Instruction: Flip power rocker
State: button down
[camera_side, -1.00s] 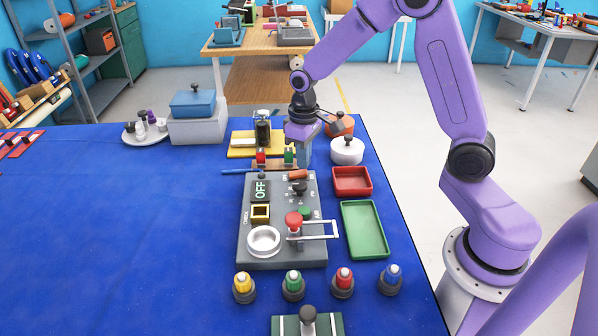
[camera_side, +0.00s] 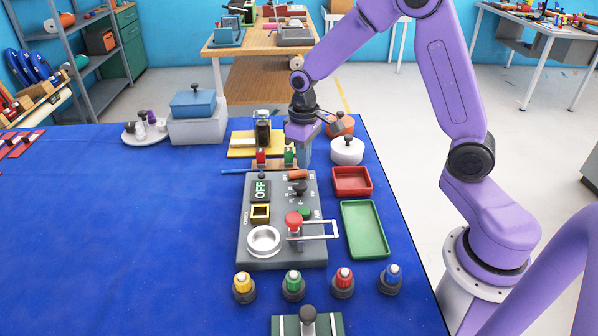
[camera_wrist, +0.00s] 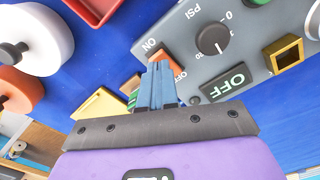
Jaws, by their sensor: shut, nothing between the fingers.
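The grey control panel (camera_side: 283,250) lies on the blue table. The orange-red power rocker (camera_side: 298,174) is at its far right corner. In the wrist view the rocker (camera_wrist: 173,62) is partly hidden behind my fingers, with an ON label (camera_wrist: 151,45) beside it. A dark plate reading OFF (camera_side: 260,189) sits left of the rocker; it also shows in the wrist view (camera_wrist: 228,87). My gripper (camera_side: 305,157) is shut and empty, pointing down by the panel's far edge near the rocker. In the wrist view its blue fingertips (camera_wrist: 158,70) overlap the rocker; I cannot tell whether they touch.
The panel also bears a black PSI knob (camera_side: 299,188), a yellow square frame (camera_side: 260,212), a red button (camera_side: 293,219) and a white handle (camera_side: 333,229). Red (camera_side: 352,193) and green (camera_side: 347,205) trays lie to the right. A white round pot (camera_side: 347,157) stands close to my gripper.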

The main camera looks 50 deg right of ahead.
aim_at(304, 173)
jog(key=shift+f, duration=0.95)
dwell(0.6)
jog(key=shift+r, duration=3.5)
jog(key=shift+s+a+r, duration=0.1)
jog(key=shift+s+a, duration=0.1)
jog(key=s+a+r+n, duration=0.1)
jog(key=s+a+n, duration=0.15)
jog(key=s, duration=0.35)
jog(key=s+a+r+n, duration=0.2)
jog(key=s+a, duration=0.2)
jog(key=s, duration=0.3)
jog(key=s+d+n, duration=0.2)
jog(key=s+n, duration=0.3)
jog(key=s, duration=0.9)
jog(key=shift+s+f, duration=0.25)
jog(key=shift+s, duration=0.15)
